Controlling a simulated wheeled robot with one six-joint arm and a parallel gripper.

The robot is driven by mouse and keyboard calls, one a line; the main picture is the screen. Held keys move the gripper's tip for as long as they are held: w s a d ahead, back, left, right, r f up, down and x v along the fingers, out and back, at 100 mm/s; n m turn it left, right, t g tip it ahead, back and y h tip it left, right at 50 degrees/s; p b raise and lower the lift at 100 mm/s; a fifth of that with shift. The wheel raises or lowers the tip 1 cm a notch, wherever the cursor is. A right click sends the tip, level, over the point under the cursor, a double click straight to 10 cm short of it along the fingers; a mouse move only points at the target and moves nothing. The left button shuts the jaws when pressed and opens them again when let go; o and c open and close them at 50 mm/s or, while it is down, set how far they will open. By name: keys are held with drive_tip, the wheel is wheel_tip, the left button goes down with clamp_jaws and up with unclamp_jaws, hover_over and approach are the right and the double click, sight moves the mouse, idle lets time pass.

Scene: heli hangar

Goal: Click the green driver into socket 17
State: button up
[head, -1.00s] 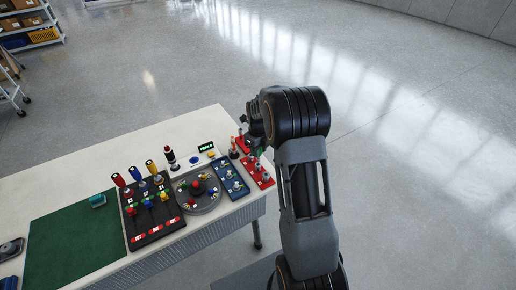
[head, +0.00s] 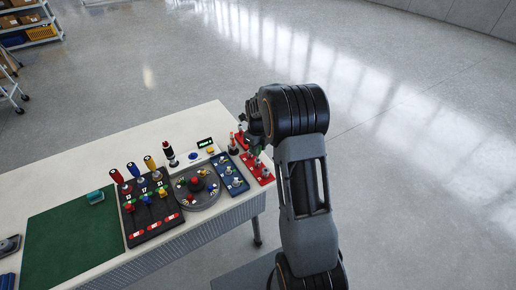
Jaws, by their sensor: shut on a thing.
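My gripper (head: 251,135) is at the right end of the table, beyond my dark wrist, which hides much of it. It is low over the red socket block (head: 258,170) and is shut on the green driver, which is mostly hidden. I cannot tell whether the driver touches a socket. The red block carries several red and metal fittings.
A black rack (head: 170,229) holds red, blue and yellow drivers and several coloured knobs. A round grey turntable (head: 211,201) and a blue block (head: 231,174) stand between it and the red block. A green mat (head: 70,245) lies left. The table's back is mostly clear.

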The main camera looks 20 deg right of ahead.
drive_tip(key=shift+f+b, duration=0.6)
drive_tip(key=shift+f, duration=0.2)
idle(1.5)
drive_tip(key=shift+r, duration=0.1)
drive_tip(key=shift+r+p, duration=0.85)
drive_tip(key=shift+r, duration=0.3)
drive_tip(key=shift+r, duration=0.15)
drive_tip(key=shift+r+p, duration=1.4)
drive_tip(key=shift+r, duration=0.55)
